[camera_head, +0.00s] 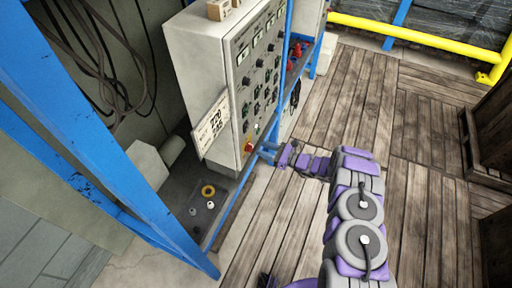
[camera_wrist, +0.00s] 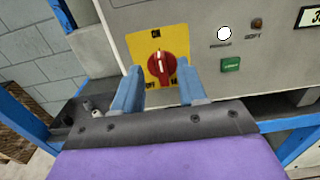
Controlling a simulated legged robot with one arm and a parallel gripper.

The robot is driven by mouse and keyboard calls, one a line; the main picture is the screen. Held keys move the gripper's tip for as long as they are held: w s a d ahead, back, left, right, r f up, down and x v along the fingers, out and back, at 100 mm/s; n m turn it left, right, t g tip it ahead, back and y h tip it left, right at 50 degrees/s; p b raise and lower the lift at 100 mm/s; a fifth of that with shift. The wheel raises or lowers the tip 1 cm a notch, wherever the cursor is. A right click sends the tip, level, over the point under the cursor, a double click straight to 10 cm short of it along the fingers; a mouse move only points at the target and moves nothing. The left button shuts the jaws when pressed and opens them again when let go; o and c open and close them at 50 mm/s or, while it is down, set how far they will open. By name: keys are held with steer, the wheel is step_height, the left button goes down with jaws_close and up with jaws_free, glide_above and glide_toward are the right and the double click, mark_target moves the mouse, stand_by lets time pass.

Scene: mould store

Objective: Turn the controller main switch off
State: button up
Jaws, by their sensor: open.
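The controller (camera_head: 205,60) is a pale grey cabinet on a blue-framed shelf, with a panel of knobs and displays facing right. Its main switch (camera_wrist: 161,64) is a red rotary knob on a yellow plate (camera_wrist: 152,45) with dark markings. The switch also shows low on the panel in the head view (camera_head: 248,147). My gripper (camera_wrist: 158,82) is open, its two blue fingers on either side of the knob's lower part in the wrist view. I cannot tell whether they touch it. In the head view my gripper (camera_head: 268,151) is close to the panel's lower corner.
A green button (camera_wrist: 231,65) and a white round lamp (camera_wrist: 224,33) are right of the switch. A sign (camera_head: 211,124) hangs on the cabinet's near side. A yellow ring (camera_head: 208,191) and small parts lie on the shelf. Blue posts (camera_head: 70,110) frame it; wooden floor (camera_head: 420,130) is clear at right.

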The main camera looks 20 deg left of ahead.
mark_target(250, 147)
steer(key=shift+w+a, duration=0.15)
steer(key=shift+a, duration=1.85)
jaws_close()
